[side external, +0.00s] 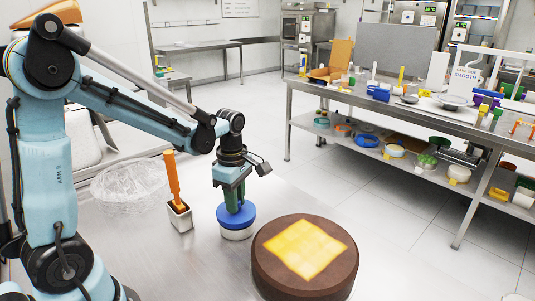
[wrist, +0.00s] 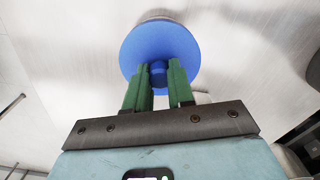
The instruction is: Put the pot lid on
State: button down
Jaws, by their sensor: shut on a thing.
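The blue pot lid (side external: 236,217) is a round disc with a knob, and it also shows in the wrist view (wrist: 135,50). My gripper (side external: 237,203) points down over it. Its green fingers (wrist: 159,78) are shut on the lid's knob (wrist: 158,68). The white pot (side external: 237,235) stands on the metal table directly under the lid, and the lid covers its top. A small part of the pale pot also shows past the lid's far edge in the wrist view. I cannot tell whether the lid is fully seated or slightly above the rim.
A large brown round block (side external: 300,275) with a yellow square on top stands close to the pot's right. A small metal box with an orange-handled tool (side external: 174,180) stands to its left, and a clear bowl (side external: 128,180) farther left. A cluttered bench (side external: 385,100) is across the floor.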

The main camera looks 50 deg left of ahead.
jog(key=c, duration=0.9)
grip_release()
notch_tip(320, 180, up, 12)
jog(key=shift+r, duration=0.1)
jog(key=s+d+f+m+t, duration=0.1)
jog(key=s+d+m+t, duration=0.1)
jog(key=m, duration=0.5)
jog(key=s+d+f+m+t, duration=0.2)
jog(key=m, duration=0.6)
jog(key=s+d+f+m+t, duration=0.2)
jog(key=d+m+t, duration=0.1)
jog(key=m, duration=0.4)
